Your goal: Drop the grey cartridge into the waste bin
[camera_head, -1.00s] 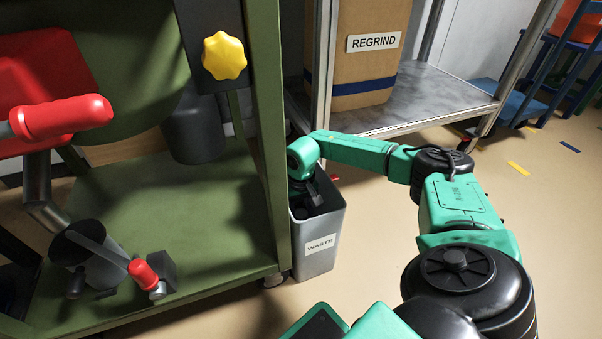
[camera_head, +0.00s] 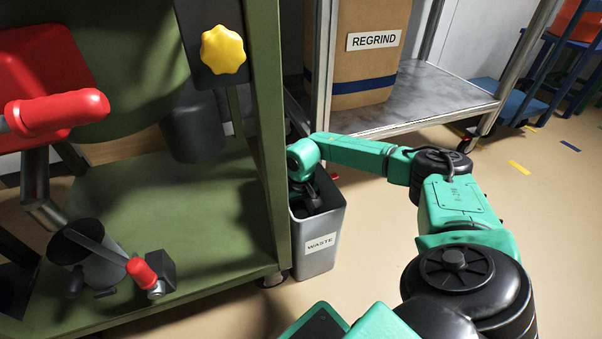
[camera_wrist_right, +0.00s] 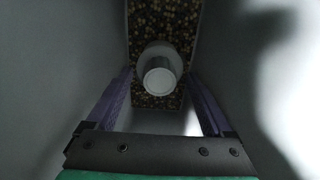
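The waste bin (camera_head: 318,252) is a grey open-topped bin labelled WASTE, standing on the floor beside the green frame. My right gripper (camera_head: 308,200) points down into its mouth; its fingertips are hidden there in the head view. In the right wrist view, the gripper (camera_wrist_right: 158,78) has its two purple fingers apart, inside the bin walls. The grey cartridge (camera_wrist_right: 160,76), with a pale round end facing the camera, shows between and beyond the fingers, over the bin's speckled bottom. Gaps show between it and both fingers. My left gripper is not in view.
The green frame (camera_head: 262,130) with a yellow knob (camera_head: 223,50) stands close to the bin's left. A metal shelf (camera_head: 435,95) bearing a REGRIND box (camera_head: 365,65) is behind. Red-handled parts (camera_head: 145,272) are at left. Open floor lies right of my arm.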

